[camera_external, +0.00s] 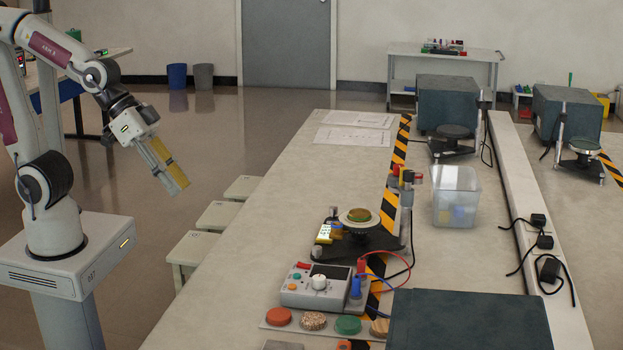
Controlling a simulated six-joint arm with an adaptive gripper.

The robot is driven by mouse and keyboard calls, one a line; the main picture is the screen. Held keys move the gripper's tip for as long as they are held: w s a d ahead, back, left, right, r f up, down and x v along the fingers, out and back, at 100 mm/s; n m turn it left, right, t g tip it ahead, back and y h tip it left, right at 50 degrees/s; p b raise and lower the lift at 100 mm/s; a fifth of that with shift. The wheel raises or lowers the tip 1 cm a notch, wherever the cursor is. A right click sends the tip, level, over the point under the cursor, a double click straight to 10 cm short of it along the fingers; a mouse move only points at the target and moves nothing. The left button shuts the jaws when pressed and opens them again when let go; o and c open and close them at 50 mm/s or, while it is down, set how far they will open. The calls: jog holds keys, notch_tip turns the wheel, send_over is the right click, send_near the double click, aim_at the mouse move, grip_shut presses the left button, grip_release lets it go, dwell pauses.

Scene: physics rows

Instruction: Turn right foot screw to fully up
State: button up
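My gripper (176,180) hangs in the air off the left side of the long table, pointing down and to the right. Its fingers look long and lie near each other, and I cannot tell whether they are open or shut. It is well apart from the apparatus. The nearest apparatus (360,216) stands mid-table, with a round disc on top and a dark base. Small knobs (337,229) sit at its left side. I cannot tell which part is the right foot screw or how high it is set.
A control box (318,284) with red and blue leads stands in front of the apparatus. Coloured discs (347,325) lie before it. A clear bin (456,197) is to the right. Stools (220,214) line the table's left edge. Two similar apparatuses stand farther back.

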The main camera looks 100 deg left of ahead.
jog(key=w+a+f+n+t, duration=0.1)
jog(key=w+f, duration=0.2)
jog(key=w, duration=0.5)
jog(key=n+t+y, duration=0.3)
jog(key=n+y, duration=0.2)
jog(key=y, duration=0.3)
send_near(315, 248)
jog(key=shift+w+a, duration=0.2)
jog(key=shift+w, duration=0.25)
jog(key=shift+w+a+f, duration=0.1)
jog(key=shift+w, duration=0.05)
jog(key=shift+x, duration=3.7)
jog(key=shift+f, duration=0.1)
jog(key=shift+c, duration=0.5)
